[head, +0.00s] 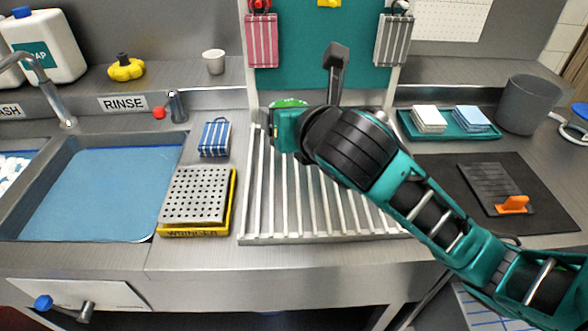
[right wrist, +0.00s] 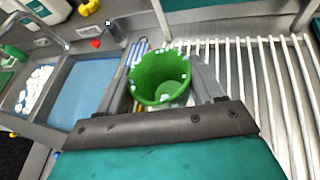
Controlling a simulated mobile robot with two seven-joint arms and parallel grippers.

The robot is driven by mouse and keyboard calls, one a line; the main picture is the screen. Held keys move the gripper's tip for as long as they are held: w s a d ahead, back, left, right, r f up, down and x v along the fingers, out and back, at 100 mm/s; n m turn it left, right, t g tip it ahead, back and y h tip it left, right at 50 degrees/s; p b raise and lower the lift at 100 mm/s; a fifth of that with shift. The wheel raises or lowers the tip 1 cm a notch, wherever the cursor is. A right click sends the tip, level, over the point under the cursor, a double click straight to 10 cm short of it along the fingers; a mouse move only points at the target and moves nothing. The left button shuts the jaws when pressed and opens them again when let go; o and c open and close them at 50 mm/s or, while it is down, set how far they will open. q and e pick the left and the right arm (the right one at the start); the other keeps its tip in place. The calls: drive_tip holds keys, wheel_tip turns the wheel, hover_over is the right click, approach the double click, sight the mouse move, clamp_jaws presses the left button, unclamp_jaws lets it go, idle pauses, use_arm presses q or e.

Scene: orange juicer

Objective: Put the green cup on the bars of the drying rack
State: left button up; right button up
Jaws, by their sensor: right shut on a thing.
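The green cup (right wrist: 158,70) is held between the two fingers of my right gripper (right wrist: 166,82), its open mouth facing the right wrist camera. Pale drops or suds dot its rim and inside. In the head view only a bit of the green cup (head: 289,103) shows past my right gripper (head: 288,122), at the far left part of the drying rack (head: 262,205). The rack's pale bars (right wrist: 268,85) also show in the right wrist view, to the right of the cup. I cannot tell whether the cup touches the bars. My left gripper is out of view.
A striped blue sponge or cloth (head: 214,138) and a perforated plate on a yellow tray (head: 195,195) stand left of the rack. The rinse basin (head: 110,190) is further left. Striped cloths (head: 262,40) hang behind. The rack's front bars look bare.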

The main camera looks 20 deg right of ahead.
wheel_tip(320, 180, down, 12)
idle(0.4)
drive_tip(key=shift+f, duration=0.15)
drive_tip(key=o, duration=1)
